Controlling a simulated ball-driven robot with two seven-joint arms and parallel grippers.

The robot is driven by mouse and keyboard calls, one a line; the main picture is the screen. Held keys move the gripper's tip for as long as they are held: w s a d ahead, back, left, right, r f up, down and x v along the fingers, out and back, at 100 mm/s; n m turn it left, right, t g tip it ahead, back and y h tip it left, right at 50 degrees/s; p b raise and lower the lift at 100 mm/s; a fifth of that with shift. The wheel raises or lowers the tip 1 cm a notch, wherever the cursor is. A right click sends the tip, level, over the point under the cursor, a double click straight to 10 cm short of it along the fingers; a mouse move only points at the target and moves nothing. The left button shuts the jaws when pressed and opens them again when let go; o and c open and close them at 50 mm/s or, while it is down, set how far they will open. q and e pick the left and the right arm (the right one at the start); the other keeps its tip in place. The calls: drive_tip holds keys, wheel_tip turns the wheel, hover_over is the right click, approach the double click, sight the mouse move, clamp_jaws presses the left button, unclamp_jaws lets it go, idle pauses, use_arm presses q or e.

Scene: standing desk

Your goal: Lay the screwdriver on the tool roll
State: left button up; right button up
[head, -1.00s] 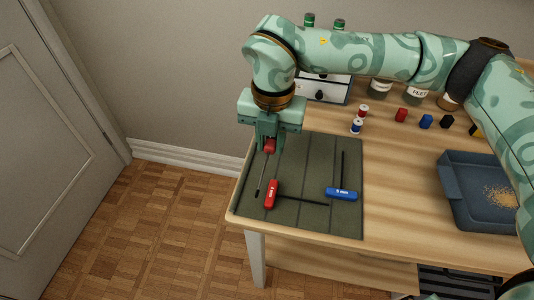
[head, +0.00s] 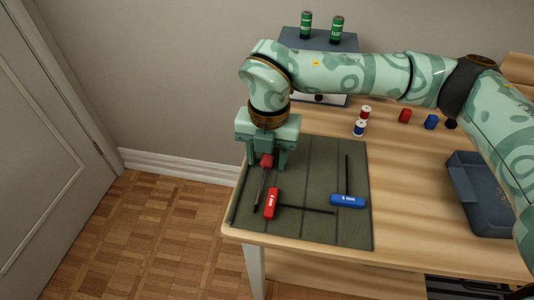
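The screwdriver has a red handle (head: 266,161) and a thin dark shaft (head: 261,188). It lies on the left part of the dark green tool roll (head: 318,165), its shaft pointing toward the front edge. My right gripper (head: 266,165) points down over the handle, its fingers spread on either side with visible gaps. The upper end of the handle is hidden by the gripper. My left gripper is not in view.
On the roll, a red T-handle hex key (head: 271,204) lies right of the screwdriver shaft, and a blue one (head: 347,201) lies farther right. Bare desk lies between roll and tray.

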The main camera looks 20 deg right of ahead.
sight(268, 160)
use_arm(q)
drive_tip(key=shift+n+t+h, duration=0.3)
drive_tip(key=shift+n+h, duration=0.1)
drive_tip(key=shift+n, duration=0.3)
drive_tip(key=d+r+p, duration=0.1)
drive_tip(key=p, duration=0.2)
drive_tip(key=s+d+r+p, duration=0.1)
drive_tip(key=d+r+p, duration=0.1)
drive_tip(key=p, duration=0.1)
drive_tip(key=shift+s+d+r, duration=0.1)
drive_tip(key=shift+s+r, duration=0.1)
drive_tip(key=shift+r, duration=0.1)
use_arm(e)
wheel_tip(268, 160, up, 12)
drive_tip(key=shift+r, duration=0.15)
drive_tip(key=shift+s+d, duration=0.1)
